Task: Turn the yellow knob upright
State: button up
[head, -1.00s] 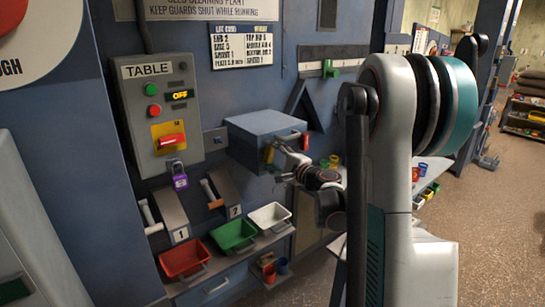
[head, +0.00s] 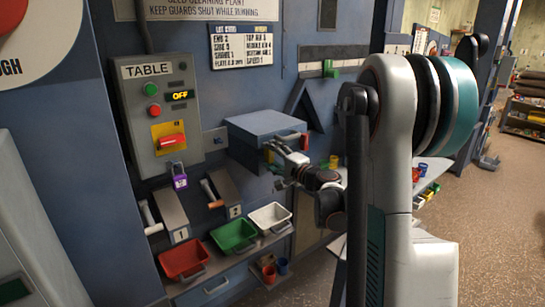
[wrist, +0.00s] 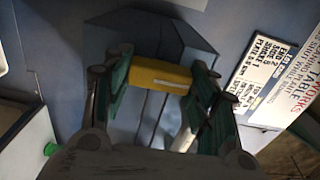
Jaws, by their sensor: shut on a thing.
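The yellow knob (wrist: 160,75) is a bar-shaped block between the two fingers of my gripper (wrist: 163,77) in the wrist view. It lies across that picture, its right end slightly lower. The fingers are closed on its two ends. In the head view my gripper (head: 272,153) is at the front of a blue box (head: 262,125) on the wall. Only a small bit of yellow shows there, so the knob's angle is hard to tell from that side.
Below are red (head: 184,260), green (head: 233,235) and white (head: 270,217) bins on a ledge. Two levers (head: 151,217) (head: 211,192) stand left of my gripper. A grey control box (head: 160,115) with a purple padlock (head: 179,178) hangs further left.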

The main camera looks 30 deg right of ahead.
jog(key=o, duration=1.1)
jog(key=shift+c, duration=0.2)
jog(key=s, duration=1.2)
jog(key=shift+d, duration=0.4)
